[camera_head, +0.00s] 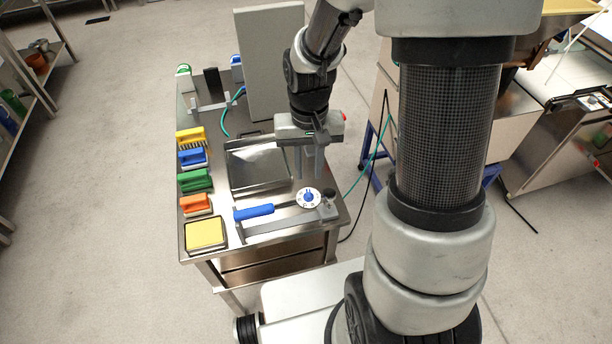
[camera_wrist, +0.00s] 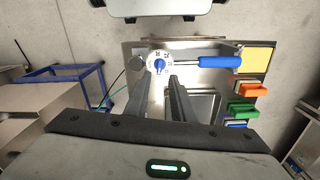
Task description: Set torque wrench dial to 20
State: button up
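The torque wrench lies across a holder near the front edge of the steel table, with a blue handle (camera_head: 254,212) at left and a round white dial (camera_head: 309,198) with a blue centre knob (camera_head: 308,196) at right. In the wrist view the dial (camera_wrist: 159,64) is just beyond the fingertips and the blue handle (camera_wrist: 219,62) points right. My gripper (camera_head: 309,176) points down above the table, behind and above the dial. In the wrist view my gripper (camera_wrist: 160,82) has its two fingers apart with nothing between them. The dial's numbers are too small to read.
Yellow, blue, green and orange brushes (camera_head: 196,204) line the table's left side. A yellow pad in a tray (camera_head: 206,234) sits at the front left corner. A shallow steel tray (camera_head: 258,168) lies behind the wrench. A tall grey panel (camera_head: 268,60) stands at the back.

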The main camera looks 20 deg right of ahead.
aim_at(309, 193)
jog(key=shift+f+b, duration=2.7)
jog(key=shift+f, duration=1.15)
